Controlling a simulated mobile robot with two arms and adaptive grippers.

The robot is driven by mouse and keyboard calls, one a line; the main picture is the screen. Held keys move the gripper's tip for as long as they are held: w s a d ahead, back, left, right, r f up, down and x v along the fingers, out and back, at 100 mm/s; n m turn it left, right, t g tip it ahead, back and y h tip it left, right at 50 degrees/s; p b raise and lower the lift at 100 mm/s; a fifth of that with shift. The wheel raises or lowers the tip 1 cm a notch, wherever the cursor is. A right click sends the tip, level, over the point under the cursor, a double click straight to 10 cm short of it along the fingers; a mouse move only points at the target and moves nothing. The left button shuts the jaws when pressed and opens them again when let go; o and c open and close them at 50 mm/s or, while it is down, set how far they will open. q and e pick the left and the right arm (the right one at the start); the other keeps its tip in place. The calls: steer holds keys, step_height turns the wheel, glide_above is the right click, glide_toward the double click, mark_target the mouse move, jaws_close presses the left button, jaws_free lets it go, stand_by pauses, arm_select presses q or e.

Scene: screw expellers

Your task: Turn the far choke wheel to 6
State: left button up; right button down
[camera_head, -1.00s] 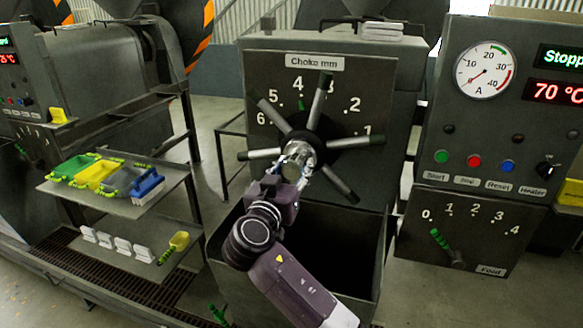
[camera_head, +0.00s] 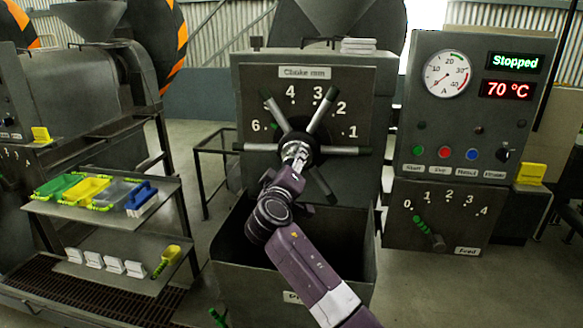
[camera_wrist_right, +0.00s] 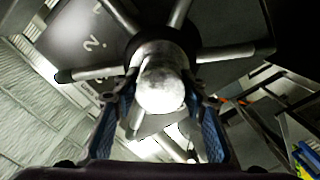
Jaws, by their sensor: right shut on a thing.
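The choke wheel (camera_head: 345,150) is a dark hub with several grey spokes in front of the panel marked "Choke mm" (camera_head: 303,73). A numbered scale from 1 to 6 arcs around it. One spoke covers the 5. A small green mark (camera_head: 277,125) shows at the hub's upper left, between the 5 and the 6 (camera_head: 256,126). My right gripper (camera_head: 296,155) is shut on the wheel's shiny hub. In the right wrist view its two blue-padded fingers flank the round metal hub end (camera_wrist_right: 160,90). My left gripper is not in view.
An open grey bin (camera_head: 225,235) is below the wheel. A control panel (camera_head: 405,150) reading "Stopped" and 70 °C stands right, above a feed lever (camera_head: 428,233). A two-level shelf (camera_head: 60,212) with coloured trays stands left. A second machine (camera_head: 80,85) is farther left.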

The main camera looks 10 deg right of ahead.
steer(key=shift+n, duration=1.2)
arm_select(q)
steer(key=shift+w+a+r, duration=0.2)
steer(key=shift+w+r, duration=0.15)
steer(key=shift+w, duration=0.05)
arm_select(e)
steer(key=c, duration=1.4)
jaws_free()
steer(key=shift+o, duration=1.1)
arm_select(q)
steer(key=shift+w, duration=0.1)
